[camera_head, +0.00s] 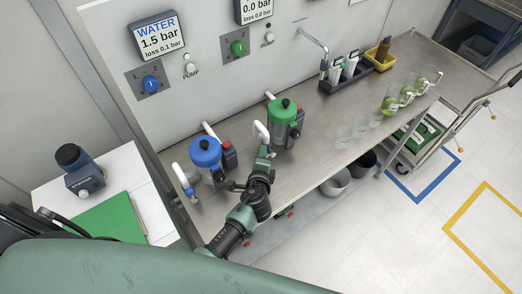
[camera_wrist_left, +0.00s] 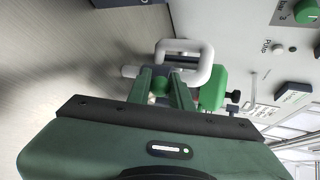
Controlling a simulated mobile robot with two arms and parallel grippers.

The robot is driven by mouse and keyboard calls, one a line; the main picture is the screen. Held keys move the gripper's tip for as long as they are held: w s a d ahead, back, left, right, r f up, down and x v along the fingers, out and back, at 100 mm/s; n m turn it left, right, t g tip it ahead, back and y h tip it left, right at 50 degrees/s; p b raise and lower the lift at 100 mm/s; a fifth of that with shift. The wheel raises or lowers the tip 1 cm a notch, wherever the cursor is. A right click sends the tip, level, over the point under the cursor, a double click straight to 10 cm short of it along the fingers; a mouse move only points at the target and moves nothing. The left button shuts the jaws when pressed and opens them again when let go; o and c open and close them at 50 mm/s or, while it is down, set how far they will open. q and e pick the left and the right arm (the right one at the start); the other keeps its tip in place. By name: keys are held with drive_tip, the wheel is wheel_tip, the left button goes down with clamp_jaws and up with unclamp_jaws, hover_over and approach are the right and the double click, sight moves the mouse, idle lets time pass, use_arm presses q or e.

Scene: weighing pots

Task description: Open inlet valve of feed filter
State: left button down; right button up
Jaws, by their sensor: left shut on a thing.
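The feed filter (camera_head: 283,112) has a green lid and stands on the steel bench near the back wall in the head view. A white pipe loop (camera_head: 261,131) stands at its left side. It also shows in the left wrist view (camera_wrist_left: 205,62). My left gripper (camera_head: 265,152) is beside the filter at the foot of this loop. In the left wrist view my left gripper (camera_wrist_left: 161,82) is shut on a small green part, apparently the inlet valve handle (camera_wrist_left: 160,86). The fingers hide most of it, so its turn position is unclear. My right gripper is out of view.
A blue-lidded filter (camera_head: 205,152) stands close to the left of my arm. A black rack (camera_head: 346,75), a yellow bin (camera_head: 381,58) and several clear cups stand farther right on the bench (camera_head: 310,150). A wall display (camera_head: 157,36) reads WATER 1.5 bar.

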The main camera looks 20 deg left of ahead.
use_arm(q)
drive_tip(key=shift+w+d+r, duration=0.1)
drive_tip(key=shift+r, duration=0.1)
idle(0.3)
drive_tip(key=c, duration=1.3)
unclamp_jaws()
drive_tip(key=v, duration=0.7)
drive_tip(key=shift+s+d+r+b, duration=0.1)
drive_tip(key=shift+s+r+b, duration=0.1)
drive_tip(key=shift+s+b, duration=0.15)
drive_tip(key=shift+o, duration=0.2)
